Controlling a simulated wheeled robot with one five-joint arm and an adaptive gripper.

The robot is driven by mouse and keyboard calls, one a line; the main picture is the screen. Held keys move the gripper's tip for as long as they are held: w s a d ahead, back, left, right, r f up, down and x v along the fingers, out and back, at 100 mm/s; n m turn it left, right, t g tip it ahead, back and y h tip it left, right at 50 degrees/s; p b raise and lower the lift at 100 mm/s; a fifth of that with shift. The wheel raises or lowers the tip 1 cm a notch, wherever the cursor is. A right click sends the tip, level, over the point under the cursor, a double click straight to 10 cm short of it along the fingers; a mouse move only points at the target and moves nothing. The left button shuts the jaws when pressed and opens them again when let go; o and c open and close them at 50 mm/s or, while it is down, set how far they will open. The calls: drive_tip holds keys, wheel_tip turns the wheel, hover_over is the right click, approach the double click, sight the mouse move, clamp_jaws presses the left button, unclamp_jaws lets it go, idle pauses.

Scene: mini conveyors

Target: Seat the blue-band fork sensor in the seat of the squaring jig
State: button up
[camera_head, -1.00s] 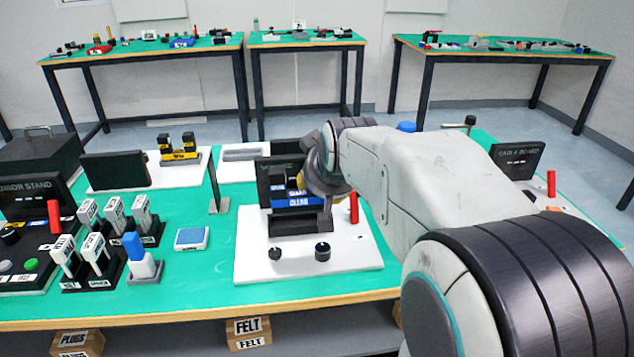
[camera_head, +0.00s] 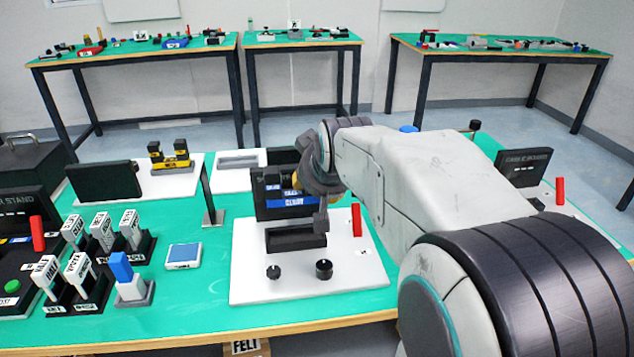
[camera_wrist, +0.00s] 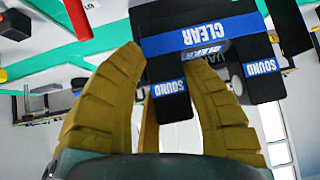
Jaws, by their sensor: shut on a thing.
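The blue-band fork sensor (camera_head: 272,190) is a black body with a blue band lettered CLEAR, above the squaring jig. In the wrist view the sensor (camera_wrist: 194,17) appears upside down, with two dark prongs carrying blue SOUND labels. My gripper (camera_wrist: 165,62) is shut on it, its yellow fingers either side of one prong. In the head view my gripper (camera_head: 297,181) is partly hidden behind the sensor and my wrist. The squaring jig's black block (camera_head: 296,242) stands on a white plate (camera_head: 250,285). A gap shows between sensor and block; the seat's inside is unclear.
Two black knobs (camera_head: 324,269) stand at the plate's front, and a red post (camera_head: 356,219) at its right. Left are a thin upright post (camera_head: 208,190), a blue-topped pad (camera_head: 184,255) and several labelled sensors in black stands (camera_head: 90,290). Green bench is bare around the pad.

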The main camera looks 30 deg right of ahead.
sight(317, 205)
drive_tip(key=shift+b, duration=0.3)
drive_tip(key=shift+a+f, duration=0.1)
drive_tip(key=shift+f, duration=0.15)
wheel_tip(317, 205, down, 5)
drive_tip(key=b, duration=0.6)
drive_tip(key=shift+f, duration=0.1)
drive_tip(key=shift+b, duration=0.8)
idle(1.6)
drive_tip(key=shift+f+b, duration=1.25)
drive_tip(key=shift+f, duration=0.1)
drive_tip(key=o, duration=1.3)
drive_tip(key=shift+s, duration=0.15)
drive_tip(key=v, duration=1.2)
